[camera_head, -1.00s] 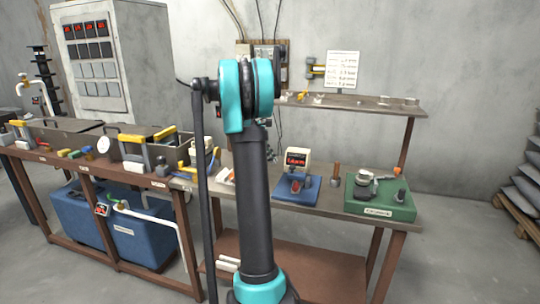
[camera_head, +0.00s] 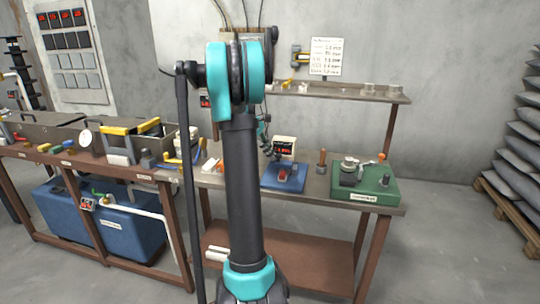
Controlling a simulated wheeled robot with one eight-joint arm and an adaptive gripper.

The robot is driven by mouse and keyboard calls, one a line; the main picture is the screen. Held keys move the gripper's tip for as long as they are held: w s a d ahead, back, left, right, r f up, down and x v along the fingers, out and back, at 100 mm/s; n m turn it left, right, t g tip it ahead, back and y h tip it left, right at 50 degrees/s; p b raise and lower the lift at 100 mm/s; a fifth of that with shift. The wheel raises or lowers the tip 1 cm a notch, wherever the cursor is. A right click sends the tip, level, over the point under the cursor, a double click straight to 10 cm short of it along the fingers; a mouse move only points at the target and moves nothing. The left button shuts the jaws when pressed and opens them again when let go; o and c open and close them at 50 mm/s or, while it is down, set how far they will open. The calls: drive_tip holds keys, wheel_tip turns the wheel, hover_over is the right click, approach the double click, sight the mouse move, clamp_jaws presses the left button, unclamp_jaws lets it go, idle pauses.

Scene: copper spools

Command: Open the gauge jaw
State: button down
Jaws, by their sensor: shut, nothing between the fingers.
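The gauge is most likely the blue-based device (camera_head: 284,180) on the right bench, with a pale display head (camera_head: 285,146) showing red digits. A small red part (camera_head: 283,171) sits on its base. I cannot tell how far its jaw stands open. My gripper (camera_head: 268,150) shows only as a small dark and teal shape just left of the display head, mostly hidden behind my own arm. It is shut and empty. I cannot tell whether it touches the gauge.
A green device (camera_head: 372,190) with a metal cylinder stands right of the gauge. A wooden-handled tool (camera_head: 321,162) stands between them. A shelf (camera_head: 345,94) with small metal pieces runs above the bench. The left bench (camera_head: 80,160) carries boxes with yellow handles.

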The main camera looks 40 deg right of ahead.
drive_tip(key=shift+r, duration=0.1)
drive_tip(key=shift+s+d+r+t+y, duration=0.1)
drive_tip(key=shift+r+t+y, duration=0.1)
drive_tip(key=shift+t+y, duration=0.1)
